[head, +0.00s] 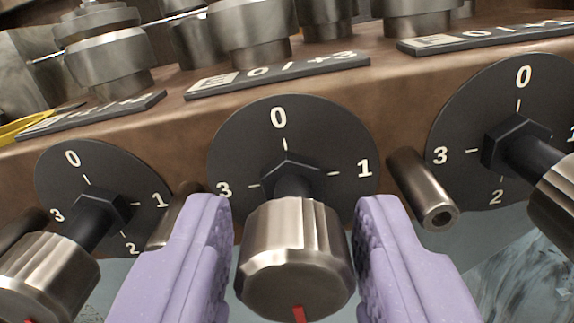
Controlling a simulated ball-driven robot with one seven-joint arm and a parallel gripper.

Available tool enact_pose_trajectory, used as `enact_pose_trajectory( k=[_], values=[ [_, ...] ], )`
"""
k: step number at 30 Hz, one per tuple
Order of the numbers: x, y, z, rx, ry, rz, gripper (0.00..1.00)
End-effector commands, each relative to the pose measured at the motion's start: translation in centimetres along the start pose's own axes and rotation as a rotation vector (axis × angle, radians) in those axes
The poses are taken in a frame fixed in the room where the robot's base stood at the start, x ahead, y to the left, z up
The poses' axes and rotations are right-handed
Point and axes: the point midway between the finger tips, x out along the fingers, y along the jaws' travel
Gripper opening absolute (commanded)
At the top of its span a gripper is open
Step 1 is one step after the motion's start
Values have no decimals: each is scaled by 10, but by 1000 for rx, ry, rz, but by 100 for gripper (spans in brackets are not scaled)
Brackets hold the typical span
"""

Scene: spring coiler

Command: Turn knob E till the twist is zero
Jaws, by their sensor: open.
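The middle knob (296,255) is a ribbed metal cylinder on a dark shaft in front of a black dial (240,150). The dial shows 0 at the top, 1 at right and 3 at left; its bottom is hidden by the knob. A red mark sits low on the knob's face, pointing down, away from 0. The plate above (280,76) reads "0 / +3" beside a letter that looks like E but is hard to read. My gripper (296,240) is open, with one lilac finger on each side of this knob and gaps between.
Similar knobs stand close at left (50,275) and right (556,200), each with its own dial. Metal pegs (422,188) stick out between the dials. Metal rollers (250,35) stand on the brown housing (400,90) above.

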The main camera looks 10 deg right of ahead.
Motion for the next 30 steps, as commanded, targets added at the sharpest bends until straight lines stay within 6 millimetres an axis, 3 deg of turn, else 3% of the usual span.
enact_pose_trajectory(
  k=[11, 16, 30],
  values=[
    [10, -1, -1, 0, 0, -1, 40],
    [10, 0, -1, 0, 0, -1, 1],
    [9, 0, -1, 112, -1, 0, 1]
  ],
)
